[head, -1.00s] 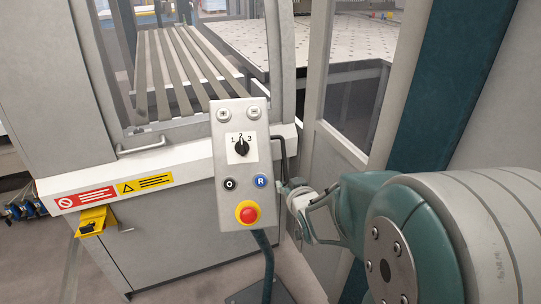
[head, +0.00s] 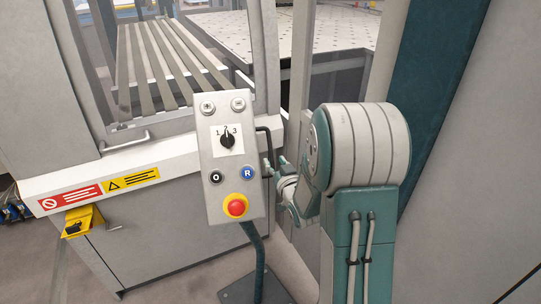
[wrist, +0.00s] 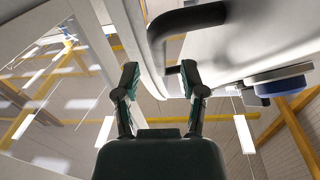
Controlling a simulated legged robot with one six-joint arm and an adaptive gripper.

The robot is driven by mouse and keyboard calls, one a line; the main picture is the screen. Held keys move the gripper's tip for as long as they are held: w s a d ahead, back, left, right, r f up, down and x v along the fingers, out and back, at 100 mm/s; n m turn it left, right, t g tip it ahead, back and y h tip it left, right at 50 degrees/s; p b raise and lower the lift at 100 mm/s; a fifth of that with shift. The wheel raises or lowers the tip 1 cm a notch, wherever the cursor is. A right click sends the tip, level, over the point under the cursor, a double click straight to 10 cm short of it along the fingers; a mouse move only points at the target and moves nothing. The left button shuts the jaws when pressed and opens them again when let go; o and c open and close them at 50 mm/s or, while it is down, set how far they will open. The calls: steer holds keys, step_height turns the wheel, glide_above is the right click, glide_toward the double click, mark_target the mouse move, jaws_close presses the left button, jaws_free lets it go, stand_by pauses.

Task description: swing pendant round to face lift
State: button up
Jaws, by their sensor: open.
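The pendant (head: 228,185) is a grey control box with a selector knob, buttons and a red emergency stop. It faces my head camera, leaning slightly. A black bar handle (head: 265,143) is on its right side; it also shows in the wrist view (wrist: 185,20). My gripper (head: 270,169) is just right of the pendant, close to the handle. In the wrist view my gripper (wrist: 160,78) is open, with the handle's curved bar just ahead of the fingertips. I cannot tell whether they touch. I cannot tell which part is the lift.
The pendant stands on a dark bent post (head: 254,252) on a floor plate. Behind it are the machine's pale front cabinet (head: 150,240) and a slatted table (head: 160,70) behind a window. A grey panel (head: 470,180) stands close on the right.

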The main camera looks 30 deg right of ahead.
mark_target(272, 157)
steer(key=shift+w+d, duration=0.15)
steer(key=shift+w, duration=1.75)
jaws_close()
